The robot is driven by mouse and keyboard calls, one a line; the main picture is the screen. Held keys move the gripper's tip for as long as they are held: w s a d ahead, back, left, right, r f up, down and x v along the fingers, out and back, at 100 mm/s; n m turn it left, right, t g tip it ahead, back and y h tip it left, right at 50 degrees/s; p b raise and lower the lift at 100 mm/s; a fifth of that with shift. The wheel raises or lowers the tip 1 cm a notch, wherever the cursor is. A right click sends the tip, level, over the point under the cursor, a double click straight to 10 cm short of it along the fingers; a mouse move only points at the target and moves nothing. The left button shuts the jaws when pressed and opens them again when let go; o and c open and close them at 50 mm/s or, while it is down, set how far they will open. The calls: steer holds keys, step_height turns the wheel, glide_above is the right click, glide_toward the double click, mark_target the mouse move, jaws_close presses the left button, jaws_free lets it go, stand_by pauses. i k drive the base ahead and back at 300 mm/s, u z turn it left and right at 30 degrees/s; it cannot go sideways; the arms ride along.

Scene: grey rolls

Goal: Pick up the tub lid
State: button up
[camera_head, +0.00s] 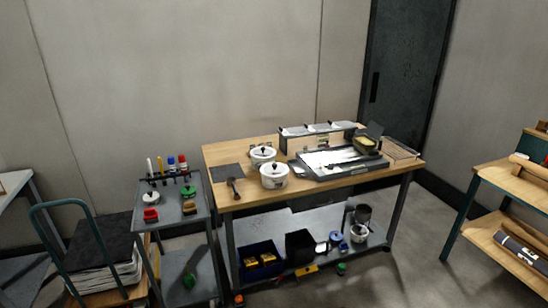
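Two white tubs stand on the left half of the wooden workbench (310,197). The rear tub (262,159) and the front tub (274,180) each look covered by a pale lid with a dark knob. The rear lid (258,152) and the front lid (269,170) both appear seated on their tubs. I cannot tell which one is the tub lid of the task. My gripper is not in view.
A tray (312,176) and a low rack (322,140) fill the bench's right half. A brush-like tool (233,188) lies left of the tubs. A grey cart (168,214) stands at left, shelves (511,178) at right. Small items crowd the lower shelf.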

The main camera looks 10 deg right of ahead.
mark_target(259, 152)
steer(key=z, duration=1.2)
steer(key=k, duration=0.15)
steer(key=u, duration=2.1)
steer(key=i, duration=1)
steer(key=u, duration=0.1)
